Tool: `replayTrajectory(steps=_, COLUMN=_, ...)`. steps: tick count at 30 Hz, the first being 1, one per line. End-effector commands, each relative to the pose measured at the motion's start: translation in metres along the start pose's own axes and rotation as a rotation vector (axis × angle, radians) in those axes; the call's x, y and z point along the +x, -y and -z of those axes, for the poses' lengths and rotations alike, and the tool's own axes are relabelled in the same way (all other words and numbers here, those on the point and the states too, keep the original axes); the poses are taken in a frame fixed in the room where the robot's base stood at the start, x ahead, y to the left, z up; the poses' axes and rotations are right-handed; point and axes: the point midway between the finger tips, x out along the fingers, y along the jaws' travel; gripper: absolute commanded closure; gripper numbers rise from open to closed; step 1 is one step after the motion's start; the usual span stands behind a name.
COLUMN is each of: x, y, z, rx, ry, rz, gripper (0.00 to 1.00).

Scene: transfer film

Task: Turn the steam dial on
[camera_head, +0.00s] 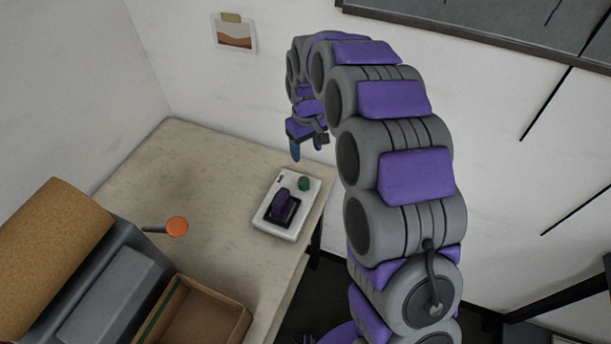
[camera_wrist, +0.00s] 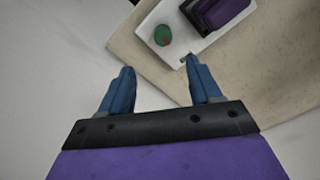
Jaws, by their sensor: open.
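A white control box (camera_head: 264,218) lies on the table near its right edge. On it are a purple switch-like part (camera_head: 283,203) in a black recess and a round green knob (camera_head: 304,183). Neither is labelled as the steam dial legibly. The wrist view shows the white box (camera_wrist: 172,62), the green knob (camera_wrist: 162,35) and part of the purple piece (camera_wrist: 222,10). My gripper (camera_head: 306,149) hangs above and behind the box, pointing down. In the wrist view its blue fingers (camera_wrist: 160,90) are apart with nothing between them, and the knob is beyond them.
The pale table (camera_head: 215,190) is mostly bare left of the box. A grey machine (camera_head: 115,285) with a brown roll (camera_head: 50,240) and an orange-tipped lever (camera_head: 176,227) stands at the left. An open brown tray (camera_head: 205,315) is in front. A wall (camera_head: 185,80) stands behind.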

Motion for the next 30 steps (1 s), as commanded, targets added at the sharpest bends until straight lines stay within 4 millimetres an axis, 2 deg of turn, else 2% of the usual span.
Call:
replayTrajectory(steps=1, x=0.013, y=0.002, z=0.000, rx=-0.001, ry=0.007, rz=0.001, gripper=0.37)
replayTrajectory(steps=9, x=0.069, y=0.005, z=0.001, rx=-0.002, ry=0.013, rz=-0.001, gripper=0.37)
replayTrajectory(steps=18, x=0.120, y=0.002, z=0.001, rx=0.000, ry=0.003, rz=0.000, gripper=0.37)
replayTrajectory(steps=24, x=0.140, y=0.002, z=-0.001, rx=0.000, ry=0.007, rz=0.000, gripper=0.37)
replayTrajectory(steps=30, x=0.144, y=0.004, z=0.002, rx=0.000, ry=0.006, rz=-0.003, gripper=0.37)
